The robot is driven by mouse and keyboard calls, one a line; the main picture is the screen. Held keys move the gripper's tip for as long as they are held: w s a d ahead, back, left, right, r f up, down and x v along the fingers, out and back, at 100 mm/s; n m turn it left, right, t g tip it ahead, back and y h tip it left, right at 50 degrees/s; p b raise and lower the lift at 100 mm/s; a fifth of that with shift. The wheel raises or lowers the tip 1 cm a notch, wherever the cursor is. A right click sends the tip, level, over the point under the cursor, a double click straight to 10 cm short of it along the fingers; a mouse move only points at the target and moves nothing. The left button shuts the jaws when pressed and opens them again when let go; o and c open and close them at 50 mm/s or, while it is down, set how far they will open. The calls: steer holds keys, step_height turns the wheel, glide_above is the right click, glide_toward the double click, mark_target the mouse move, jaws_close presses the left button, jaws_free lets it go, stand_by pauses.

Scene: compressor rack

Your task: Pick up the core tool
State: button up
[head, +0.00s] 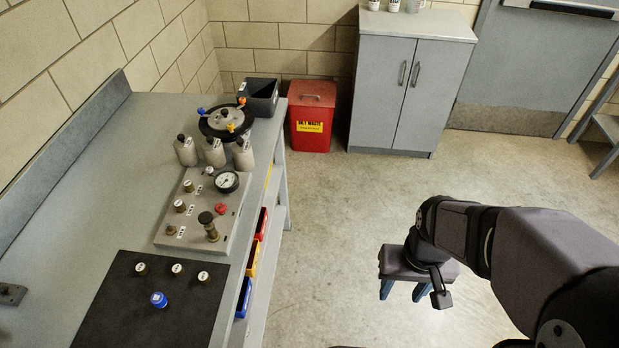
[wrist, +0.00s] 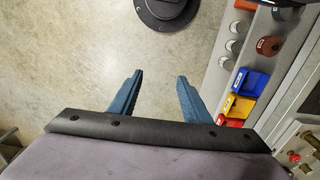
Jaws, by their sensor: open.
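No thing in view is clearly marked as the core tool. A brass fitting with a dark knob (head: 210,228) stands upright on the grey gauge panel (head: 235,198) on the bench. A small blue-topped piece (head: 159,299) sits on the black mat (head: 112,311) nearer to me. I cannot tell whether either one is the core tool. My gripper (head: 404,291) is open and empty over the floor, well to the right of the bench. Its two blue fingers stand apart in the wrist view (wrist: 160,77), with bare floor between them.
Brass caps (head: 176,269) with white tops stand on the mat. The panel carries a pressure gauge (head: 227,182) and a red knob (head: 221,208); grey bottles (head: 215,152) stand behind. Coloured bins (wrist: 251,82) hang under the bench edge. A red waste bin (head: 312,116) and cabinet (head: 408,86) stand behind.

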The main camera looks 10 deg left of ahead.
steer(key=w+a+r+n+y+p, duration=0.1)
steer(key=w+a+n, duration=0.3)
steer(key=a, duration=0.3)
steer(key=w+a+r+n, duration=0.2)
steer(key=w+a+n, duration=0.15)
steer(key=a, duration=0.35)
steer(key=n+g+y+p, duration=0.2)
steer(key=n+g+p, duration=0.1)
steer(key=n, duration=1.6)
glide_above(157, 297)
steer(key=w+d, duration=0.2)
steer(key=shift+p+x, duration=1.6)
steer(key=shift+x, duration=2.2)
steer(key=shift+s+a+r, duration=0.1)
steer(key=shift+s, duration=0.05)
jaws_close()
